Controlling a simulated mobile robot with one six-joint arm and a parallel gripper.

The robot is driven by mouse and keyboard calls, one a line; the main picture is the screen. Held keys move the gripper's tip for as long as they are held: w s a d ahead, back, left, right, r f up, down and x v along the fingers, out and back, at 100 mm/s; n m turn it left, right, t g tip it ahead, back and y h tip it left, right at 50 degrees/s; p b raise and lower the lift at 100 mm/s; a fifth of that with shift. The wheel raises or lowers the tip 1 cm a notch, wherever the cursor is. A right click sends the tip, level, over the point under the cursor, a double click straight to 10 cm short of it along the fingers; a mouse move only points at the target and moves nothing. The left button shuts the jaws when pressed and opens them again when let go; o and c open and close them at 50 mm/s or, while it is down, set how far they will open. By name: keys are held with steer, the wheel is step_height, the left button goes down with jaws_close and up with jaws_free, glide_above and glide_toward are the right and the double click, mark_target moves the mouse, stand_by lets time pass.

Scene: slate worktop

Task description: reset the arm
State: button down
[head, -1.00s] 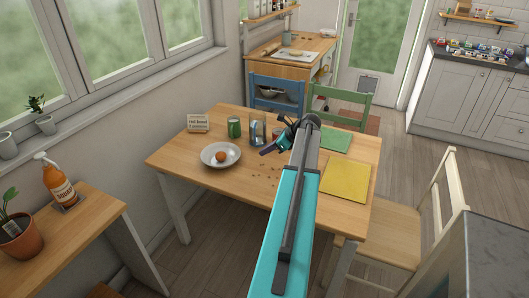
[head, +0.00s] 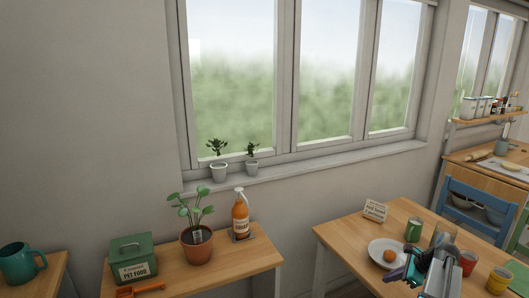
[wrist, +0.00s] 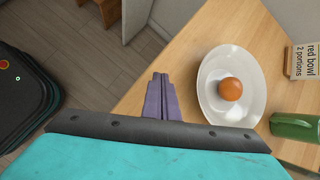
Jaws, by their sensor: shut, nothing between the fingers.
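My gripper (head: 396,274) is low in the right of the head view, over the near part of the dining table (head: 340,232). In the wrist view its purple fingers (wrist: 160,82) are together and empty. They point toward the table's edge, beside a white plate (wrist: 212,105) with a round orange-brown item (wrist: 230,89) on it. The plate (head: 376,246) also shows in the head view, just behind the gripper. I cannot tell the height of the fingers above the table.
A sign (head: 375,210), a green can (head: 413,229), a red can (head: 467,262) and a yellow can (head: 499,280) stand around the gripper. A side table (head: 262,262) holds a potted plant (head: 197,243), an orange bottle (head: 240,215) and a pet food box (head: 132,258).

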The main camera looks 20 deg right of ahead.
steer(key=w+a+f+n+g, duration=0.1)
steer(key=w+a+f+n, duration=0.25)
steer(key=a, duration=0.55)
steer(key=w+a+f+n+g, duration=0.25)
steer(key=a+n, duration=0.25)
steer(key=a, duration=0.4)
steer(key=w+a+f+n+g, duration=0.15)
steer(key=a+f+n, duration=0.3)
steer(key=a, duration=0.55)
steer(key=s+a+f+n+g+h, duration=0.1)
steer(key=s+a+f+n, duration=0.2)
steer(key=a+n, duration=0.65)
steer(key=s+a+f+n+g+h, duration=0.15)
steer(key=a+n, duration=0.35)
steer(key=a, duration=0.9)
steer(key=s+f+g, duration=0.2)
steer(key=s+f, duration=0.7)
steer(key=s, duration=0.4)
steer(key=s+f+g, duration=0.3)
steer(key=s+f, duration=0.7)
steer(key=s, duration=0.4)
steer(key=shift+n, duration=0.35)
steer(key=shift+a, duration=0.1)
